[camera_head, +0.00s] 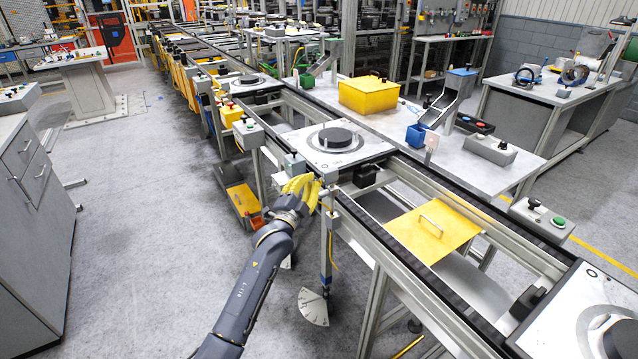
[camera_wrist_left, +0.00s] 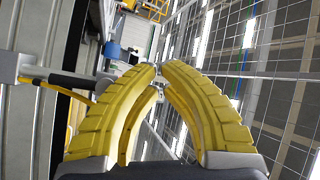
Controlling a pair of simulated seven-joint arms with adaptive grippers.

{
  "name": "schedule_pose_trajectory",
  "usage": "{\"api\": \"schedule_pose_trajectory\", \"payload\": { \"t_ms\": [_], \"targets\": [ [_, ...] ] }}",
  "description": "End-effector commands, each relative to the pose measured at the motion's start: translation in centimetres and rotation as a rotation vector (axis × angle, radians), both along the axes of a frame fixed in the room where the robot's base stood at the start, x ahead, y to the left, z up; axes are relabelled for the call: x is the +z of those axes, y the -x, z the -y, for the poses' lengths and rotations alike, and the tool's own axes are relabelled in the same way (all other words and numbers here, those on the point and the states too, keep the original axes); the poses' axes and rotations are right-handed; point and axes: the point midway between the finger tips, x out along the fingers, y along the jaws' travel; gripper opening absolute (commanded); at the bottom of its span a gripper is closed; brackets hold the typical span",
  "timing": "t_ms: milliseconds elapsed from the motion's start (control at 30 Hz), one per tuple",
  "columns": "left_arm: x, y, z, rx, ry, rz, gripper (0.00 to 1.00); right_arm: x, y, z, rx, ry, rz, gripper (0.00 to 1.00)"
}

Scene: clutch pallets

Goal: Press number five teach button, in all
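My left gripper (camera_head: 303,188) has yellow ribbed fingers and is beside the conveyor's near side, close to a small grey box with a green button (camera_head: 291,163). In the left wrist view its fingertips (camera_wrist_left: 159,70) meet, with nothing visible between them. I cannot tell if the gripper touches the box or the post next to it. Other button boxes are a grey one with a green and a black button (camera_head: 541,217) at the right and one (camera_head: 247,132) farther up the line. No number five label is readable. My right gripper is not in view.
A pallet with a black disc (camera_head: 335,138) sits on the conveyor behind the gripper. A thin post (camera_head: 327,240) stands just right of it. A yellow plate (camera_head: 433,230) with a handle is farther right. The floor (camera_head: 140,250) to the left is open.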

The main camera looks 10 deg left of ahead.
Motion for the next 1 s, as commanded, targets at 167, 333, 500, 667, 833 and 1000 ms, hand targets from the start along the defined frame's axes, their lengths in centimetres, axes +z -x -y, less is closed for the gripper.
{"api": "schedule_pose_trajectory", "payload": {
  "t_ms": [167, 333, 500, 667, 833, 1000],
  "targets": [
    [0.0, -0.1, 0.2, -0.001, 0.0, 0.001, 0.0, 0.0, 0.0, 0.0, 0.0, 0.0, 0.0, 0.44],
    [0.0, -0.2, 0.3, -0.001, 0.0, 0.001, 0.0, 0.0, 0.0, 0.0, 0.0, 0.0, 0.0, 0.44],
    [0.0, -0.2, 0.3, -0.001, 0.0, 0.001, 0.0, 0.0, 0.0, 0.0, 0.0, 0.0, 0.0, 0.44],
    [0.0, -0.1, 0.1, -0.001, -0.001, 0.001, 0.0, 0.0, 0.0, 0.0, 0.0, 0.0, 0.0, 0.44],
    [0.1, 0.3, -0.3, 0.0, -0.002, 0.002, 0.0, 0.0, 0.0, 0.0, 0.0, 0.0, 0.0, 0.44],
    [0.0, 0.9, -0.9, 0.0, -0.001, 0.0, 0.0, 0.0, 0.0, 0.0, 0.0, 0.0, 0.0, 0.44]
  ]
}}
